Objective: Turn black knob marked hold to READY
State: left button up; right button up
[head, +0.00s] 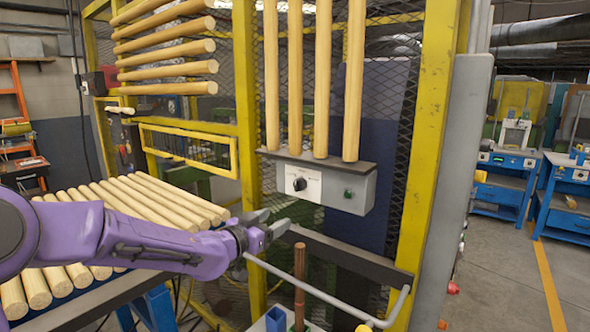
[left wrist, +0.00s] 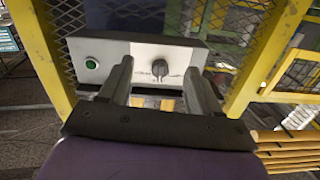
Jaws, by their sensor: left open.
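The black knob (head: 299,184) sits on a white plate on the front of a grey control box (head: 352,190). Its marking is too small to read. In the left wrist view the knob (left wrist: 160,68) appears between my fingers, with its pale pointer line upright in that picture. My left gripper (head: 276,222) is open and empty, below and to the left of the knob in the head view. Its two fingers (left wrist: 159,82) point toward the box in the left wrist view, apart from the knob. My right gripper is not in view.
A green button (head: 348,194) is on the same box, right of the knob. Wooden rods (head: 355,80) stand above the box, and more rods (head: 150,200) lie on the rack at left. A grey rail (head: 310,290) and a brown post (head: 299,275) are below the box.

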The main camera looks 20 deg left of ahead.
pick_arm(q)
jog(key=m, duration=0.2)
send_near(295, 187)
jog(key=shift+t+h, duration=0.3)
jog(key=p+x, duration=0.4)
jog(key=x, duration=0.5)
jog(key=shift+w+f+p, duration=0.15)
jog(key=shift+p, duration=0.15)
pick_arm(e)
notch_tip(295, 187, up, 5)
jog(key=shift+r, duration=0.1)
pick_arm(q)
jog(key=shift+f, duration=0.15)
jog(key=c, duration=1)
